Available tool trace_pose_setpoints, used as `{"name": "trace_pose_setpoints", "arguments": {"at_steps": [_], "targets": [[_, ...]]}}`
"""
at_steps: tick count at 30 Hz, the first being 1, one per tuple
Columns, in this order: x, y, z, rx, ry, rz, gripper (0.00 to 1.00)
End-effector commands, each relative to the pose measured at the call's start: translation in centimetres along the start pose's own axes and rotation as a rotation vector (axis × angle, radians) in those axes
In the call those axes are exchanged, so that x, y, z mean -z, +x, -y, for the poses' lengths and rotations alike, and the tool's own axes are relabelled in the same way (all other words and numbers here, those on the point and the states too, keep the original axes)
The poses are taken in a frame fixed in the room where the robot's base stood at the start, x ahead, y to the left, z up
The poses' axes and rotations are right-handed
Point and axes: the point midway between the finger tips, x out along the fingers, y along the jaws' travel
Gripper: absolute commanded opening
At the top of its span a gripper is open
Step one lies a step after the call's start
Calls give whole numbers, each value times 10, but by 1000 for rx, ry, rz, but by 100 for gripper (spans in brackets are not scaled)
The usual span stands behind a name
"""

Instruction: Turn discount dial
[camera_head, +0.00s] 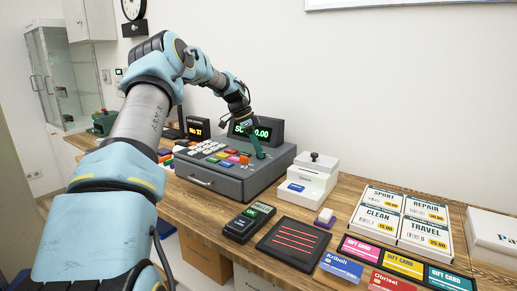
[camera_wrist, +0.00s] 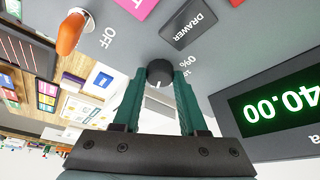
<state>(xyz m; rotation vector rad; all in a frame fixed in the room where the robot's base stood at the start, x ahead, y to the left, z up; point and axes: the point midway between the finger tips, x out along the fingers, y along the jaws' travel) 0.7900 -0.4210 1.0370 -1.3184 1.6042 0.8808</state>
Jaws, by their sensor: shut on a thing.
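The discount dial (camera_wrist: 160,70) is a small round black knob with a white mark on the grey top of the cash register (camera_head: 212,184). In the wrist view, the labels "0%" and what looks like "15" stand beside it. My gripper (camera_wrist: 160,78) has its two green fingers on either side of the dial, shut on it. In the head view, my gripper (camera_head: 258,151) reaches down to the right part of the register top, and the dial is hidden there.
An orange knob (camera_wrist: 71,33) by "OFF" and a dark DRAWER button (camera_wrist: 188,22) are near the dial. The green-lit display (camera_head: 255,131) stands behind my gripper.

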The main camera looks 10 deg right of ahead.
Motion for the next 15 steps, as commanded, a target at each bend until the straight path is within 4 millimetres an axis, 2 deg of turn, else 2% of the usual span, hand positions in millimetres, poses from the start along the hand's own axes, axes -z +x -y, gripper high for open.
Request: {"name": "trace_pose_setpoints", "arguments": {"at_steps": [12,13,15], "targets": [[-1,0,0,-2,8,2,0],[-1,0,0,-2,8,2,45],[-1,0,0,-2,7,2,53]]}}
